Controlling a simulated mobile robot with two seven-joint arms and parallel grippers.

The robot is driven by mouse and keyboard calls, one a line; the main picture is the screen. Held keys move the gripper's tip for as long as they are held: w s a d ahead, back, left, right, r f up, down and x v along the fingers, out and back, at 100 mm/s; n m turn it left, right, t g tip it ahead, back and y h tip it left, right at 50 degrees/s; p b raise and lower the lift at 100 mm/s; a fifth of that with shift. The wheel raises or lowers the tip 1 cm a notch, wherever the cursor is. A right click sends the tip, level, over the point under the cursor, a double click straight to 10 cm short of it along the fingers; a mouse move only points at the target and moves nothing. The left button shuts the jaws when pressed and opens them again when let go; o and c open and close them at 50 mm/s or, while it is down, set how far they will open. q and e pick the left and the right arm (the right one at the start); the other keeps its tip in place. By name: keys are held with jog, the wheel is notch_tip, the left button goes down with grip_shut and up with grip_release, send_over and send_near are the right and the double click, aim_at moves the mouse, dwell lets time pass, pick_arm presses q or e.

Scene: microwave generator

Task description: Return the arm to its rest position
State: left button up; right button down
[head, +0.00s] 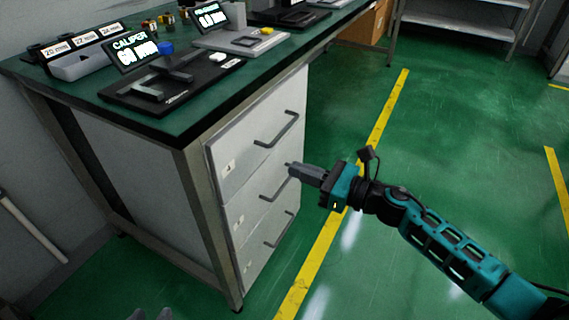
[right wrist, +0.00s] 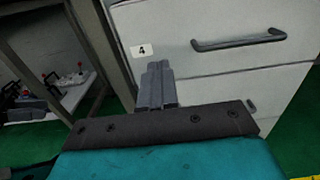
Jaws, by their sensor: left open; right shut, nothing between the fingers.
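My right arm (head: 455,250), teal and black, reaches in from the lower right in the head view. My right gripper (head: 291,169) is shut and empty, with its grey fingers pointing left toward the drawer cabinet (head: 262,115). In the right wrist view its shut fingers (right wrist: 157,72) appear below a white label marked 4 (right wrist: 142,50), beside a drawer front with a dark handle (right wrist: 238,42). I cannot tell the exact gap to the cabinet.
A workbench (head: 190,125) with a green top stands over the cabinet, whose drawers look shut. Green floor (head: 460,130) with yellow lines is clear to the right.

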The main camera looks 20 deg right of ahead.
pick_arm(q)
jog(key=shift+f, duration=0.1)
pick_arm(e)
jog(key=shift+s+d, duration=0.3)
jog(key=shift+s, duration=0.05)
jog(key=s+a+f+n+g+h, duration=0.1)
jog(key=s+a+f+n+h, duration=0.3)
jog(key=n, duration=0.6)
jog(key=s+a+f+n+g+h, duration=0.1)
jog(key=s+a+f+n, duration=0.15)
jog(key=s+n, duration=0.55)
jog(key=s+a+f+n+g+h, duration=0.1)
jog(key=s+a+f+n+h, duration=0.2)
jog(key=n, duration=0.9)
pick_arm(q)
jog(key=s+a+r+y+p, duration=0.1)
jog(key=a+r+p, duration=0.3)
jog(key=r+p, duration=0.9)
jog(key=s+p, duration=0.1)
jog(key=p, duration=0.6)
jog(key=shift+r+y, duration=0.3)
jog(key=shift+r, duration=0.05)
pick_arm(e)
jog(key=s+d+r+h, duration=0.1)
jog(key=d+r, duration=0.4)
jog(key=r, duration=0.7)
jog(key=shift+s+d+r+h, duration=0.2)
jog(key=shift+s+r+h, duration=0.2)
jog(key=shift+s, duration=0.05)
